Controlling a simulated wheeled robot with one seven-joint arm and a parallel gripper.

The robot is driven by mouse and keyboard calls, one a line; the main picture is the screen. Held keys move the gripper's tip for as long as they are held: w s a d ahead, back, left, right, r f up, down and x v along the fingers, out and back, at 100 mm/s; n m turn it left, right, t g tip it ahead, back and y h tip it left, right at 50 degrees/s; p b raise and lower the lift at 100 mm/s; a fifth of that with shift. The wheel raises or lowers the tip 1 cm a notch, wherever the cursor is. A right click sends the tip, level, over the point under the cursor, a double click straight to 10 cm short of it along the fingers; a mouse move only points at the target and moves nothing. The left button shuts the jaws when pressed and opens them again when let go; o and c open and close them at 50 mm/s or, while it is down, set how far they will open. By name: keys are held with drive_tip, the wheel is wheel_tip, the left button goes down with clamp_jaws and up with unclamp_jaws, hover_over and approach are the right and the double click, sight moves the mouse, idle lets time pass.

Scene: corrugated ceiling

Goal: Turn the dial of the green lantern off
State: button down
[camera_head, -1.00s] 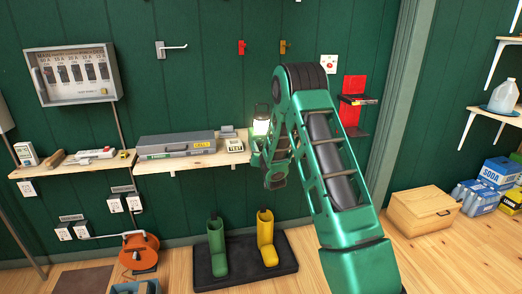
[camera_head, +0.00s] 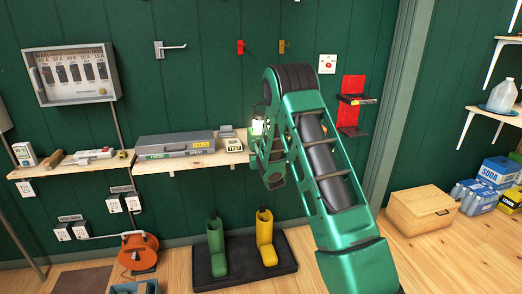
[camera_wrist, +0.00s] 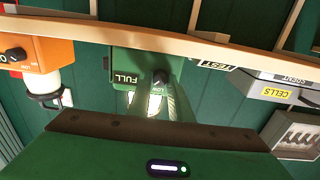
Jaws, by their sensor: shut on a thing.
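The green lantern shows upside down in the wrist view, its green body (camera_wrist: 122,66) marked FULL and LOW around a dark dial (camera_wrist: 159,77). Its lamp part glows below the body there. The fingertips are small and partly blurred by the glow.
An orange lantern (camera_wrist: 50,50) stands close beside the green one. The wooden shelf (camera_head: 190,161) also carries a grey toolbox (camera_head: 177,145) and a white tester (camera_head: 234,145). Boots (camera_head: 216,250) stand on a dark mat below. Open room lies in front of the shelf.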

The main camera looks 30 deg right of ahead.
drive_tip(key=n, duration=0.5)
drive_tip(key=shift+a+n, duration=0.2)
drive_tip(key=shift+n, duration=0.1)
drive_tip(key=n, duration=0.5)
drive_tip(key=shift+f, duration=0.15)
drive_tip(key=n, duration=0.6)
drive_tip(key=shift+f, duration=0.1)
drive_tip(key=shift+f+n, duration=0.1)
drive_tip(key=shift+n, duration=2)
drive_tip(key=c, duration=1.6)
unclamp_jaws()
